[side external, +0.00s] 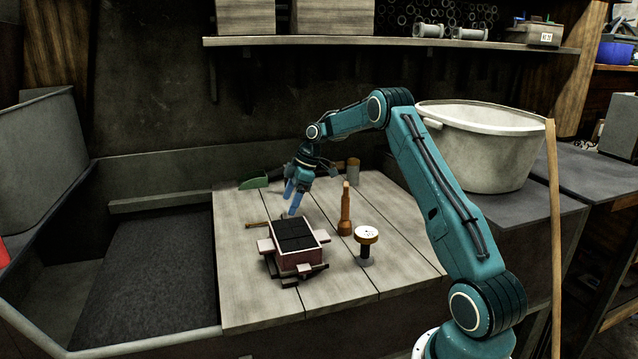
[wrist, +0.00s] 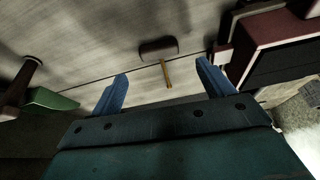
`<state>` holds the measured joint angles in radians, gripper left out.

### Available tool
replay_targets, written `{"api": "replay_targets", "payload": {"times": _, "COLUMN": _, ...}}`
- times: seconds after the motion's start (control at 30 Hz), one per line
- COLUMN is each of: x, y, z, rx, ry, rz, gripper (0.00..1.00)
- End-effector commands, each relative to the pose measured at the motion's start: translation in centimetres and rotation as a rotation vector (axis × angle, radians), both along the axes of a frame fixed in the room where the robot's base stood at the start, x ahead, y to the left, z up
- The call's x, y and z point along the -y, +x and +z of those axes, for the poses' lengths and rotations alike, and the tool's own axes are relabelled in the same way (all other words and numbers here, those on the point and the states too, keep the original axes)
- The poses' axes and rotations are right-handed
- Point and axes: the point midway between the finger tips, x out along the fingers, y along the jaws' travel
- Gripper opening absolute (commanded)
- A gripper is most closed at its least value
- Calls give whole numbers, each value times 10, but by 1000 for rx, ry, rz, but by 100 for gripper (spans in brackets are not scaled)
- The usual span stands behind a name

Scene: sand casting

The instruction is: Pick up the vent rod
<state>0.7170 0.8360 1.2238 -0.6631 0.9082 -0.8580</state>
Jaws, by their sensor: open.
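What looks like the vent rod lies on the wooden bench: in the wrist view it shows as a thin yellow-brown shaft (wrist: 166,75) with a dark brown handle piece (wrist: 158,49) across its far end. In the side view a small brown stick (side external: 257,225) lies left of the moulding box, probably the same rod. My gripper (side external: 293,200) is open, its blue fingers pointing down above the bench behind the box. In the wrist view the shaft appears between the two fingertips of my gripper (wrist: 163,71), apart from both. Nothing is held.
The moulding box (side external: 296,262) filled with black sand stands close by, at right in the wrist view. A wooden rammer (side external: 346,212) and a round-topped tool (side external: 366,238) stand right of it. A green block (side external: 254,183) lies at the back left. The front bench is clear.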

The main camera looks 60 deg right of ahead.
Motion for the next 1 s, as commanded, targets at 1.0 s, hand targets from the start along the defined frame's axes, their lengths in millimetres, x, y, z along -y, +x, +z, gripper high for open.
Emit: {"api": "replay_targets", "payload": {"times": 1.0, "x": -12, "y": 13, "z": -49, "rx": -1, "ry": 1, "rz": -1, "gripper": 80}}
